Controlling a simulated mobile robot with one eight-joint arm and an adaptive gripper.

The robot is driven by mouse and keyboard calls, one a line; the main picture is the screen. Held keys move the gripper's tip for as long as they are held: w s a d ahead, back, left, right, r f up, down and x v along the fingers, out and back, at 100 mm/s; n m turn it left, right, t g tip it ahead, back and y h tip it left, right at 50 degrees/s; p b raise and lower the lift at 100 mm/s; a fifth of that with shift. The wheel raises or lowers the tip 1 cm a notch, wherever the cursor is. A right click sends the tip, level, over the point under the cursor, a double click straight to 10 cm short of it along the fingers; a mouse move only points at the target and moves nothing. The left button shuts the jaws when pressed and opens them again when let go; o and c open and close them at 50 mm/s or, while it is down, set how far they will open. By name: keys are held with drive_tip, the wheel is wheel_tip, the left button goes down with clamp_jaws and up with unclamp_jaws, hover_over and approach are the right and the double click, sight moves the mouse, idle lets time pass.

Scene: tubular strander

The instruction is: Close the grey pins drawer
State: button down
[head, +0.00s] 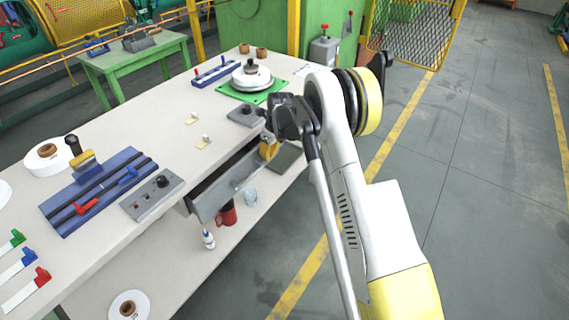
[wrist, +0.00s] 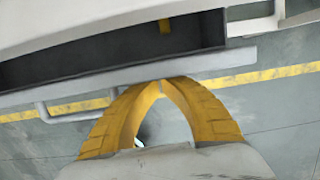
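The grey pins drawer (head: 226,188) stands pulled out below the front edge of the workbench in the head view. In the wrist view its grey front (wrist: 220,62) runs across the picture, with the dark open inside behind it and a bar handle (wrist: 75,107) at the left. My gripper (head: 268,150) is at the right end of the drawer front. In the wrist view, its yellow fingers (wrist: 166,84) meet at the tips and overlap the drawer front. Nothing shows between the tips. I cannot tell whether they touch the front.
The workbench (head: 150,120) carries a blue fixture (head: 100,190), grey control boxes and a green plate with a white spool. A red mug (head: 227,213) and a small white bottle (head: 208,239) stand on the shelf below. Open floor (head: 480,190) lies to the right.

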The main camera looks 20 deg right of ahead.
drive_tip(key=shift+w+a, duration=0.75)
drive_tip(key=shift+w, duration=0.25)
drive_tip(key=shift+w+a, duration=0.7)
drive_tip(key=shift+w, duration=0.3)
